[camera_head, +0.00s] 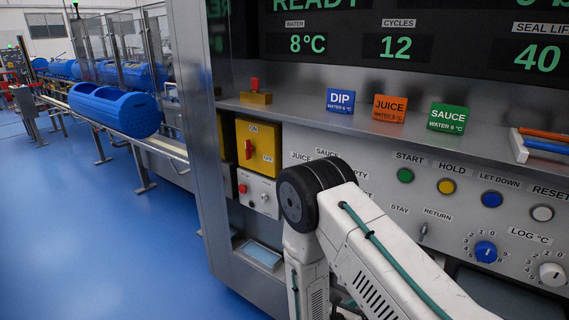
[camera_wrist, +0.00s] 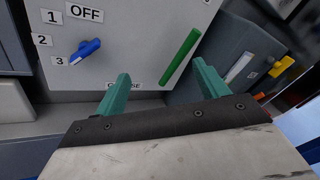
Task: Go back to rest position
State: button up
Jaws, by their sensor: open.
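My gripper (camera_wrist: 160,92) shows in the wrist view with its two green fingers spread apart and nothing between them. It faces a light grey panel (camera_wrist: 130,50) with a blue knob (camera_wrist: 85,50) by the numbers 1, 2 and 3, the pointer end towards 3. An OFF label is above the knob. A green bar handle (camera_wrist: 180,55) stands slanted on the panel's right part. A label behind the fingers is partly hidden. In the head view my white arm is folded before the machine, and the gripper is out of sight.
The machine's control panel (camera_head: 468,215) carries buttons and knobs close to my arm. DIP (camera_head: 340,101), JUICE (camera_head: 389,109) and SAUCE (camera_head: 448,117) blocks stand on its ledge. A blue tub (camera_head: 115,108) sits on the conveyor at left. The blue floor (camera_head: 90,240) at left is clear.

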jog(key=s+r+m+g+y, duration=0.2)
jog(key=s+r+m+y, duration=0.3)
jog(key=r, duration=0.8)
jog(key=s+d+r+m+g+y, duration=0.1)
jog(key=s+r+m+g+y, duration=0.2)
jog(key=s+r+m, duration=0.9)
jog(key=s+d+r+m+g+y, duration=0.1)
jog(key=s+r+m+y, duration=0.6)
jog(key=r+m, duration=0.7)
jog(key=shift+s+r+g, duration=0.3)
jog(key=shift+s+g, duration=0.5)
jog(key=shift+s, duration=0.3)
